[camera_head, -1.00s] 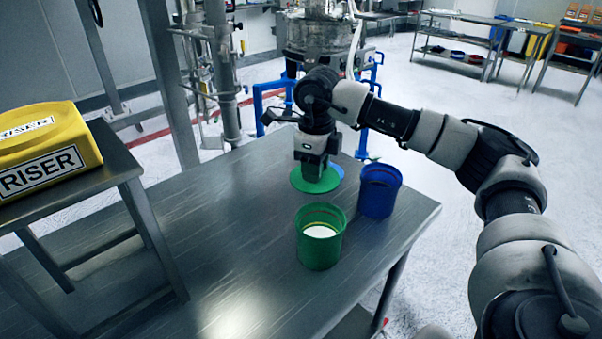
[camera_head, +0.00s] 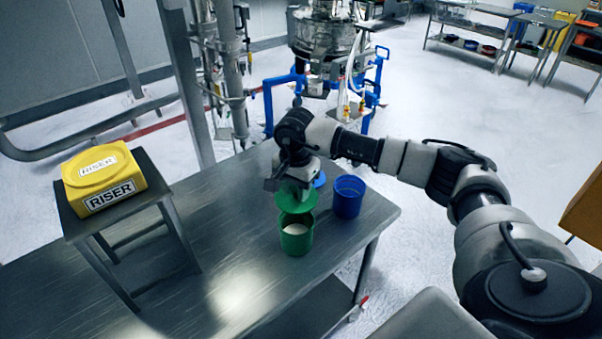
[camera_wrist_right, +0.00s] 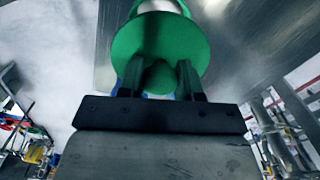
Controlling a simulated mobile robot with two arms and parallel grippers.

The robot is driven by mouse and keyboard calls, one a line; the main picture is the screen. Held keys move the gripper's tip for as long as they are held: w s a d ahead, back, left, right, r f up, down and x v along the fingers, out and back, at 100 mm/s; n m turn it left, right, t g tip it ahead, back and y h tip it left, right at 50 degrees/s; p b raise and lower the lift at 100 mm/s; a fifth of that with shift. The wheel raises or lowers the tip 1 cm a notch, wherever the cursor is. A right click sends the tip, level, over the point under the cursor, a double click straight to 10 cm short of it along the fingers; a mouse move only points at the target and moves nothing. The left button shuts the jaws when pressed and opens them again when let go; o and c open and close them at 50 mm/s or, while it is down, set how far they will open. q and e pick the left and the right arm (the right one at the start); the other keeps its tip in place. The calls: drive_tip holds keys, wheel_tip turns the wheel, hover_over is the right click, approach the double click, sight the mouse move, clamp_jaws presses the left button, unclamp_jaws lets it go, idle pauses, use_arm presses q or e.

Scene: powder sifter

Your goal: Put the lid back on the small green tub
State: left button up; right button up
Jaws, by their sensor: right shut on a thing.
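The small green tub (camera_head: 297,240) stands upright and uncovered on the metal table, with white powder inside. My right gripper (camera_head: 293,188) is shut on the green lid (camera_head: 297,202) and holds it above the tub's far side. In the right wrist view my gripper's fingers (camera_wrist_right: 159,80) are on either side of the lid's round knob, below the green lid (camera_wrist_right: 160,38). Part of the tub's pale opening (camera_wrist_right: 158,5) shows past the lid at the top. Whether the lid touches the rim cannot be told. My left gripper is not in view.
An open blue tub (camera_head: 348,198) stands right of the green tub, and a blue lid (camera_head: 320,180) lies behind, partly hidden by my gripper. A yellow riser box (camera_head: 108,185) sits on a small stand at left. The table's front left is bare.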

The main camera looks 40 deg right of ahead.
sight(296, 197)
drive_tip(key=shift+s+a+r+n, duration=0.1)
drive_tip(key=shift+s+a+n, duration=0.15)
drive_tip(key=shift+n, duration=0.25)
drive_tip(key=shift+w+f, duration=0.2)
drive_tip(key=shift+f, duration=0.5)
wheel_tip(296, 197, down, 2)
drive_tip(key=shift+s+f+b, duration=0.1)
drive_tip(key=shift+b, duration=0.6)
drive_tip(key=shift+f+b, duration=1.2)
drive_tip(key=shift+f, duration=0.35)
use_arm(q)
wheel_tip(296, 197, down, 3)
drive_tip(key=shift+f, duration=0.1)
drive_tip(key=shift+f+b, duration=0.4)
drive_tip(key=shift+b, duration=0.05)
use_arm(e)
drive_tip(key=shift+r, duration=0.1)
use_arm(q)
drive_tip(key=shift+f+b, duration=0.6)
use_arm(e)
drive_tip(key=shift+f, duration=0.2)
